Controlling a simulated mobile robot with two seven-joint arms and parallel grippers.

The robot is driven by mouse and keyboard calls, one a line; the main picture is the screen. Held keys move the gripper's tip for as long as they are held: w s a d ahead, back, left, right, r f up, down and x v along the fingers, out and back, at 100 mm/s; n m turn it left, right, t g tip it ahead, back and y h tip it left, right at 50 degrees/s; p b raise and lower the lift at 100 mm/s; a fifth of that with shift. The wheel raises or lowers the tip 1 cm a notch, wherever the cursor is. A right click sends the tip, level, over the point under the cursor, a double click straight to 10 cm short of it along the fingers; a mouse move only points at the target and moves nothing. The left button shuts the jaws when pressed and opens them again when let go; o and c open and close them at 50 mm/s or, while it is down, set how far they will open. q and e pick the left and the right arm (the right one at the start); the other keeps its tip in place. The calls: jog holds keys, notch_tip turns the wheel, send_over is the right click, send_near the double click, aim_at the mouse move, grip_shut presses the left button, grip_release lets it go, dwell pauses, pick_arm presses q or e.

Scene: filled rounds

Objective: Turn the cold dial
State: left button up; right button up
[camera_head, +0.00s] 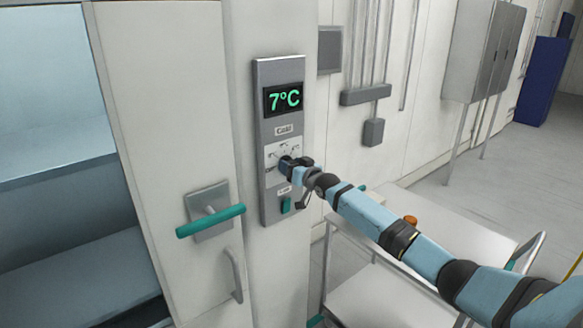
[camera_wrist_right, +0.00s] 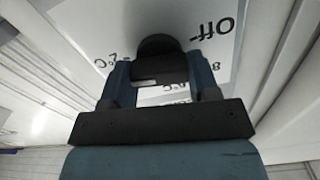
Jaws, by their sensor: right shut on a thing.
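The cold dial (camera_wrist_right: 158,45) is a dark round knob on a white label plate. In the head view the dial is mostly hidden behind my right gripper (camera_head: 288,165). The plate sits on a grey control panel (camera_head: 268,212) with a green "7°C" display (camera_head: 285,98) above it. In the wrist view my right gripper (camera_wrist_right: 162,78) has a finger on each side of the dial and is shut on it. The plate shows "Off" at upper right and partly hidden temperature marks. Where the dial points is unclear. My left gripper is not in view.
A door with a teal handle (camera_head: 210,222) stands left of the panel, beside an open shelved interior (camera_head: 60,190). A green switch (camera_head: 286,205) is below the dial. A white cart (camera_head: 440,235) with an orange item (camera_head: 410,220) stands under my right arm.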

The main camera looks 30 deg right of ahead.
jog(key=shift+m, duration=0.3)
jog(key=o, duration=0.9)
jog(key=s+b, duration=0.1)
jog(key=s, duration=0.3)
jog(key=s+b, duration=0.1)
jog(key=s, duration=0.4)
jog(key=s+d, duration=0.1)
jog(key=s, duration=0.3)
jog(key=shift+s+b, duration=0.4)
